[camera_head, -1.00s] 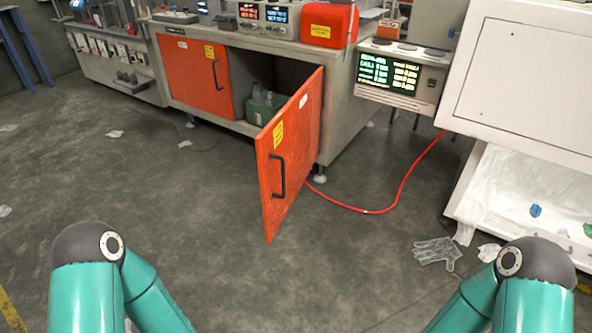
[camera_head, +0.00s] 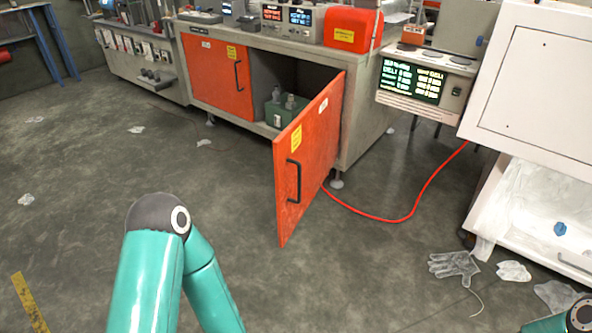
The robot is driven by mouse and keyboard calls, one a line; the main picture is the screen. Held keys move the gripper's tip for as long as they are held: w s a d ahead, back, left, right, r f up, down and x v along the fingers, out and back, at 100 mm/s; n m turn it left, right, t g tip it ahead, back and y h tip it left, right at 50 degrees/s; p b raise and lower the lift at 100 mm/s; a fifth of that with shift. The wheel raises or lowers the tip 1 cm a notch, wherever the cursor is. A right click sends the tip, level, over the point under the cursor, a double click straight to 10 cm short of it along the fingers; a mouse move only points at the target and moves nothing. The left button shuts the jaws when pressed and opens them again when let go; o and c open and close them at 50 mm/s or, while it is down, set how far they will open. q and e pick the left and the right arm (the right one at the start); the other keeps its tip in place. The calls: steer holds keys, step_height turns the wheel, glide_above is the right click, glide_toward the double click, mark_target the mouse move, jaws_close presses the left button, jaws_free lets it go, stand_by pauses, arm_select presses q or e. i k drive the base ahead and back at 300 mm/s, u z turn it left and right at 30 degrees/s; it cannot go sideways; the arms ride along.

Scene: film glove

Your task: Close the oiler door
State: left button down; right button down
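The orange oiler door (camera_head: 309,158) stands wide open on the right side of the grey cabinet, swung out toward me. The open compartment (camera_head: 273,72) shows a green box (camera_head: 284,110) with small bottles inside. A second orange door (camera_head: 217,76) on the left is shut. My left arm shows at the lower left and my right arm only at the lower right corner. Neither gripper is in view, and nothing of mine touches the door.
A red hose (camera_head: 405,217) runs over the floor right of the door. A clear film glove (camera_head: 455,266) and plastic scraps lie on the floor. A white machine (camera_head: 535,90) stands at right.

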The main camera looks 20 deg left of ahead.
mark_target(305, 153)
steer(key=i, duration=0.9)
